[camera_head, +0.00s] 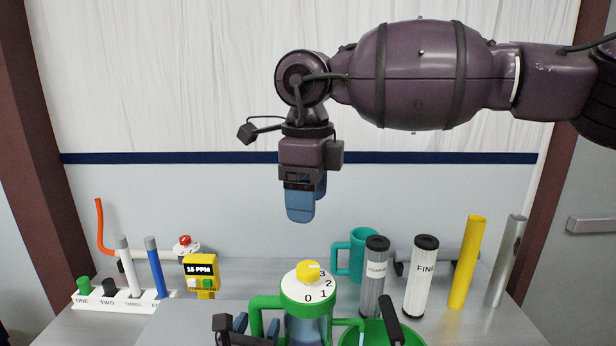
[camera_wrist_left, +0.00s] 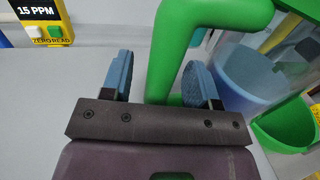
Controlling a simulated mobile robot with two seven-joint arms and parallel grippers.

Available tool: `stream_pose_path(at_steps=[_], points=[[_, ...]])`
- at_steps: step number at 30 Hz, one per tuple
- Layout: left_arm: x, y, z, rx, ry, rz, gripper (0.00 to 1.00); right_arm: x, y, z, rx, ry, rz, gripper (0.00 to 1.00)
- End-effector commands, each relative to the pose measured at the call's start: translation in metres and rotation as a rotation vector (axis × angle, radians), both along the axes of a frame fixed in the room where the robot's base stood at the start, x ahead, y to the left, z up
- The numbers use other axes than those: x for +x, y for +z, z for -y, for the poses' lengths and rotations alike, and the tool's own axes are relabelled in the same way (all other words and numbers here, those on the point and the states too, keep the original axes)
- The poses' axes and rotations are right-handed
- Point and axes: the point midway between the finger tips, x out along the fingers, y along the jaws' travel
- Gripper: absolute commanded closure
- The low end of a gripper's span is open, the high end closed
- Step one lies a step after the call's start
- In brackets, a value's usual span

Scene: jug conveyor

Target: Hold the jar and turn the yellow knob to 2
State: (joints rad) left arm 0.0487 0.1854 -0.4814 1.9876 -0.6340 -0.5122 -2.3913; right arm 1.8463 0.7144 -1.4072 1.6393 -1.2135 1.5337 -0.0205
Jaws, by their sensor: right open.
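The jar (camera_head: 305,328) stands at the bottom centre of the head view, with a clear body, a green rim and a green handle on its left. The yellow knob (camera_head: 308,271) sits on its white lid, marked 0 to 3. A pale mark on the knob faces right, near the 3; its exact setting is hard to tell. My left gripper (camera_head: 256,325) is at the handle. In the left wrist view its blue fingers (camera_wrist_left: 160,82) are open, with the green handle (camera_wrist_left: 172,60) between them and a gap on the left. My right gripper (camera_head: 306,200) is open and empty, well above the knob.
A yellow meter reading 15 PPM (camera_head: 201,275) and a white rack (camera_head: 120,298) with several plugs stand left. A teal mug (camera_head: 353,255), two labelled filters (camera_head: 422,277), a yellow tube (camera_head: 467,262) and a grey tube (camera_head: 505,262) stand right. A green bowl (camera_head: 415,338) is beside the jar.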

Motion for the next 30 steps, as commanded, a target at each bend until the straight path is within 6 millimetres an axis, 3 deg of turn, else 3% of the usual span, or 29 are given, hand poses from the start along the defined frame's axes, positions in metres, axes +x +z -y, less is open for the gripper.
stream_pose_path(at_steps=[8,24,30], points=[[-0.008,-0.001,-0.002,0.002,0.0,-0.002,0.45,0.0,0.0,0.0,0.0,0.0,0.0,0.33],[-0.099,0.0,-0.02,0.0,0.0,-0.001,0.45,0.0,0.0,0.0,0.0,0.0,0.0,0.33],[-0.115,0.0,-0.023,0.0,0.0,0.0,0.45,0.0,0.0,0.0,0.0,0.0,0.0,0.33]])
